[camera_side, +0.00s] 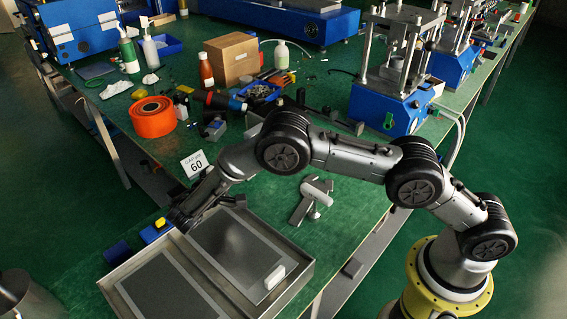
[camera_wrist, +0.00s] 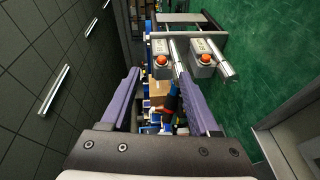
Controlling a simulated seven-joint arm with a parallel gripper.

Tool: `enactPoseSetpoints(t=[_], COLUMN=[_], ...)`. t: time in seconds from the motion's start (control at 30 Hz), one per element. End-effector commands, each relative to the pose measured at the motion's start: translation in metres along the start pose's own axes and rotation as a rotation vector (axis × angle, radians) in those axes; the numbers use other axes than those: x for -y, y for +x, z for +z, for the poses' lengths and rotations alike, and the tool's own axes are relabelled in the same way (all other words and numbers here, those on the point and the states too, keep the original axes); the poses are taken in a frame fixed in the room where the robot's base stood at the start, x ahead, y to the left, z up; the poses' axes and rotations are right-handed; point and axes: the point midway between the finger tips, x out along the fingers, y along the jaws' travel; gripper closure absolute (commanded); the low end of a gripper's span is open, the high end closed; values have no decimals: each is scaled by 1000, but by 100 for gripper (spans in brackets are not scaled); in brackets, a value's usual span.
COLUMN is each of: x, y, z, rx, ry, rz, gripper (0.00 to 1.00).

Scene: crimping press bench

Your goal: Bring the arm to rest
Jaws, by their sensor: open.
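My arm (camera_side: 352,155) reaches across the green bench from its yellow base at the lower right. My gripper (camera_side: 180,218) is at the left end of the arm, near the upper left corner of a metal tray; its fingers are small and dark in the side view. In the wrist view my gripper (camera_wrist: 158,76) shows two purple fingers spread wide apart. Nothing is held between them; distant bench clutter shows through the gap.
The metal tray (camera_side: 304,272) holds two dark panels and a white block (camera_side: 275,276). A numbered sign (camera_side: 197,163) stands close to the arm's end. An orange roll (camera_side: 153,117), a cardboard box (camera_side: 234,57) and a blue-based press (camera_side: 388,107) stand farther back. A grey-white fixture (camera_side: 312,198) sits beneath the arm.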

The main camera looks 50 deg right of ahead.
Motion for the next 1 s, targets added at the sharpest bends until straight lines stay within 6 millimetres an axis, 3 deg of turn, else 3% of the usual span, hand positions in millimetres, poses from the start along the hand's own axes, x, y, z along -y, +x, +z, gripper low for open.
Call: enactPoseSetpoints(t=[0.03,0.2,0.47,0.7,1.0], x=[-20,-72,-139,-180,-202], y=[10,34,51,41,3], z=[6,42,121,200,286], rx=[42,164,278,282,157], ry=[-3,-31,-20,62,251], rz=[-45,-232,-567,-866,-1175], gripper=[38,38,38,38,38])
